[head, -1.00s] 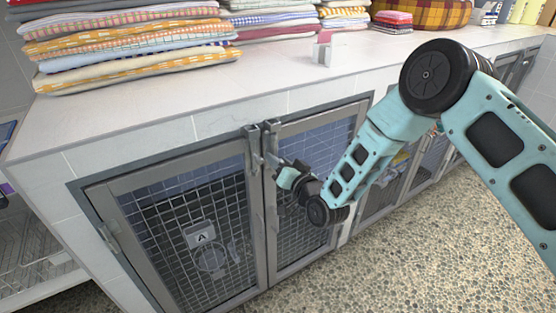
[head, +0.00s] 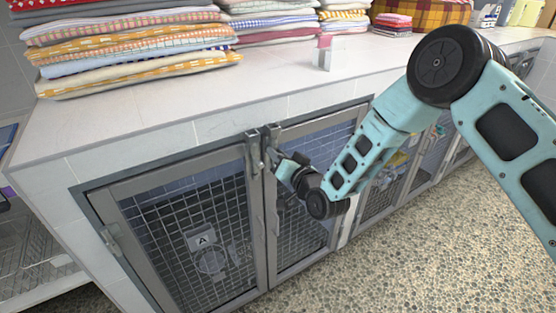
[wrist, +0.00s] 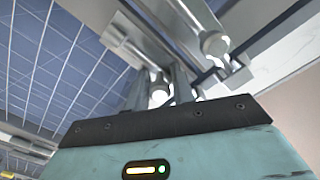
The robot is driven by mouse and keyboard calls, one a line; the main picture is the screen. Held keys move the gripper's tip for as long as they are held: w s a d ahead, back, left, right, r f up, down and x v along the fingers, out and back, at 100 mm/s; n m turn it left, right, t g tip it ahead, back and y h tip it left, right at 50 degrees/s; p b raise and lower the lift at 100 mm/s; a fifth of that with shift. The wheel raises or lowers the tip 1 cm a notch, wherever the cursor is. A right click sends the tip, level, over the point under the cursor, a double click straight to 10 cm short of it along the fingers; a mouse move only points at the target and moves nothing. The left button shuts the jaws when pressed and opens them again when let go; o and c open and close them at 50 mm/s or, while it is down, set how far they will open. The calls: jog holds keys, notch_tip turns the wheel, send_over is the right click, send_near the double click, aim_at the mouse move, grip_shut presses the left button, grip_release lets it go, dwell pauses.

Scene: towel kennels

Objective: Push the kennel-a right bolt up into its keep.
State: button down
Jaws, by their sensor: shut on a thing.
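Kennel A has two mesh doors; the left door (head: 200,235) carries a white card marked A (head: 201,240). Two upright metal bolts stand side by side at the top of the meeting door edges, the left bolt (head: 255,152) and the right bolt (head: 270,152). My gripper (head: 279,159) comes from the right and is shut at the right bolt. In the wrist view, the gripper's fingers (wrist: 165,88) close around a round metal knob (wrist: 158,92), partly hidden by them. The left bolt's knob (wrist: 214,44) and a notched keep (wrist: 236,76) show beyond. The right bolt's tip is unclear.
The counter (head: 280,80) above the doors bears folded towel stacks (head: 130,45) and a small upright card holder (head: 325,52). More kennel doors (head: 385,185) run off to the right. The pebbled floor (head: 400,260) in front is clear.

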jog(key=shift+w+r, duration=0.1)
jog(key=shift+r, duration=0.2)
jog(key=c, duration=1.3)
grip_release()
jog(key=shift+f, duration=0.1)
jog(key=shift+s+d, duration=0.3)
jog(key=shift+s, duration=0.2)
jog(key=b+v, duration=0.2)
jog(key=v, duration=1.4)
jog(key=shift+s+f, duration=0.1)
